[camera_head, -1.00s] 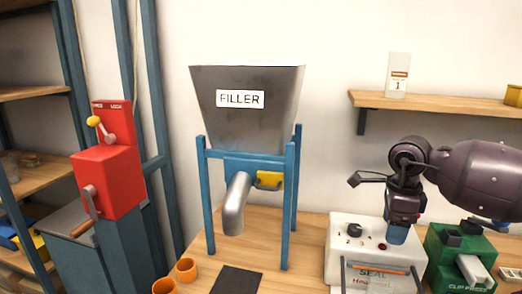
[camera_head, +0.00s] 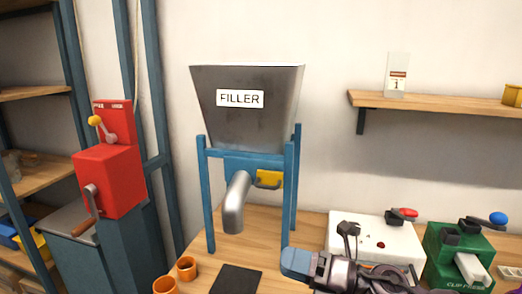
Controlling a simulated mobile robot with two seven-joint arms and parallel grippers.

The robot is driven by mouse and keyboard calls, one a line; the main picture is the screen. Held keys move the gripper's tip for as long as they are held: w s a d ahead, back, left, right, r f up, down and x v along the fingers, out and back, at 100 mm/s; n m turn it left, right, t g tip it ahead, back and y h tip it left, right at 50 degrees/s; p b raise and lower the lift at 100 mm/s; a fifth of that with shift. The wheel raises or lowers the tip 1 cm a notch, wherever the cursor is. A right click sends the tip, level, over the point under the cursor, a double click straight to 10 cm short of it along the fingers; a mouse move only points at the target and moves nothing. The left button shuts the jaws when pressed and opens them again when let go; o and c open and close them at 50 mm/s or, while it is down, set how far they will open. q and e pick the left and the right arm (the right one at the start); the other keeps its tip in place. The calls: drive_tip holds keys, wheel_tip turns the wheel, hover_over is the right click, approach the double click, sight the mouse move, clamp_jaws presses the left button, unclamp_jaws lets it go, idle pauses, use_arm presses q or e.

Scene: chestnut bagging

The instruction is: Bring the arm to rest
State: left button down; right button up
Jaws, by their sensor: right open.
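My right arm comes in low from the bottom right. Its dark gripper (camera_head: 297,263) points left, with a blue end near the filler stand's front right leg. I see nothing held in it, and its jaws are seen side-on. The hand and wrist cover the front of the white sealing machine (camera_head: 350,222). Whether the blue end touches the leg I cannot tell. My left gripper is not in view.
The steel filler hopper (camera_head: 240,120) on its blue stand (camera_head: 208,200) stands mid-table. A green clip press (camera_head: 450,250) is at right. Two orange cups (camera_head: 187,268) and a dark mat (camera_head: 237,280) lie at the front. A red crank machine (camera_head: 108,180) stands left.

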drive_tip(key=s+d+f+m+t+h, duration=0.2)
drive_tip(key=d+f+m+t+h, duration=0.5)
drive_tip(key=m, duration=0.8)
drive_tip(key=s+d+f+m+t+h, duration=0.1)
drive_tip(key=d+f+m+t+h, duration=0.2)
drive_tip(key=d+m+h, duration=0.9)
drive_tip(key=s+d+f+m+g, duration=0.1)
drive_tip(key=s+f+m+g, duration=0.5)
drive_tip(key=s, duration=0.6)
drive_tip(key=s+d+f+m+g, duration=0.2)
drive_tip(key=s+f+m+g, duration=0.45)
drive_tip(key=s, duration=0.55)
drive_tip(key=w+f+n+t, duration=0.1)
drive_tip(key=w+f+t, duration=0.6)
drive_tip(key=f, duration=0.3)
drive_tip(key=shift+w+a+f+t, duration=0.15)
drive_tip(key=shift+f+t, duration=0.1)
drive_tip(key=shift+t, duration=0.3)
